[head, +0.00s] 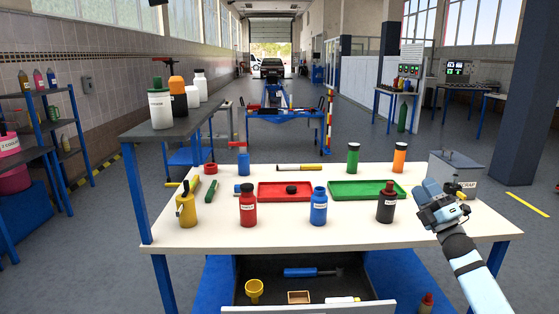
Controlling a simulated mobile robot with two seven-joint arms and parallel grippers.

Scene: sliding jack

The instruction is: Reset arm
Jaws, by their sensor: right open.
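My right gripper (433,200) comes in from the lower right and hangs over the right end of the white table. It is open, and nothing shows between its fingers. The black bottle (387,205) stands to its left, apart from it. A grey box (456,175) sits just behind it at the table's right corner. My left gripper is not in the picture.
The white table (290,228) carries a red tray (268,198), a green tray (345,196), and several bottles, including a red bottle (248,208) and a blue bottle (319,209). An open drawer (310,308) lies below. A raised shelf (170,130) stands at left.

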